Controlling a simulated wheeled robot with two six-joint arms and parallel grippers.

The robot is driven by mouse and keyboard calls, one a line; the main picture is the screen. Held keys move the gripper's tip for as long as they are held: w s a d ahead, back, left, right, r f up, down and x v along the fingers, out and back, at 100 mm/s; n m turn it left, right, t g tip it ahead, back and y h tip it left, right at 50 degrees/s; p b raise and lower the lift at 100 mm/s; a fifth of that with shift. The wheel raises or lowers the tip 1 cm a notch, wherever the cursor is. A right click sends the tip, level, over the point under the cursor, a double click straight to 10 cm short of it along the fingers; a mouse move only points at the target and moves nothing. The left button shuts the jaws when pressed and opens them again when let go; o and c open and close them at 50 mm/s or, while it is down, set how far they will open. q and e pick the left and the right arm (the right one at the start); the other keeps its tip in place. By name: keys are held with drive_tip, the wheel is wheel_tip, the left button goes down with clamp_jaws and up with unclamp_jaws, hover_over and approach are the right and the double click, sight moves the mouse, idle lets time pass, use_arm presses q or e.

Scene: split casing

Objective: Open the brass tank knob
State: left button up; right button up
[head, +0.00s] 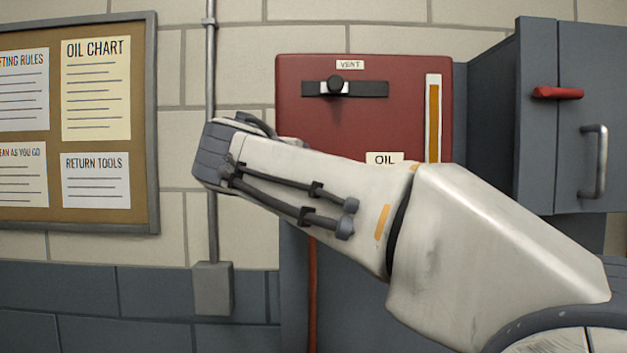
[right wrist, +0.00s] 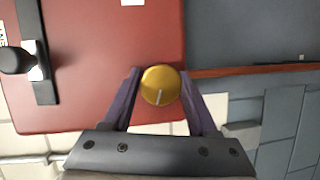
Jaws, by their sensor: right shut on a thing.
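The brass tank knob (right wrist: 160,86) shows in the right wrist view as a round gold knob with a pale line pointing down in the picture. My right gripper (right wrist: 158,92) has its two purple fingers around the knob, one on each side, shut on it. In the head view my right arm reaches across from the right, and its wrist hides the knob and the fingers. The red oil tank (head: 300,95) is on the wall behind the arm; it also shows in the right wrist view (right wrist: 90,80). My left gripper is not in view.
A vent slider with a black knob (head: 335,84) and a sight gauge (head: 433,115) are on the tank. A grey cabinet with a red handle (head: 557,92) stands at right. A pipe (head: 211,70) and notice board (head: 151,110) are at left.

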drive_tip(key=shift+a+f+n+h+b, duration=0.15)
drive_tip(key=shift+f+n+h+b, duration=0.15)
drive_tip(key=shift+n, duration=0.4)
drive_tip(key=o, duration=1.3)
drive_tip(key=shift+o, duration=0.2)
drive_tip(key=shift+r+t, duration=0.15)
drive_tip(key=shift+t, duration=0.15)
drive_tip(key=b+v, duration=0.3)
drive_tip(key=v, duration=0.7)
drive_tip(key=shift+s, duration=0.2)
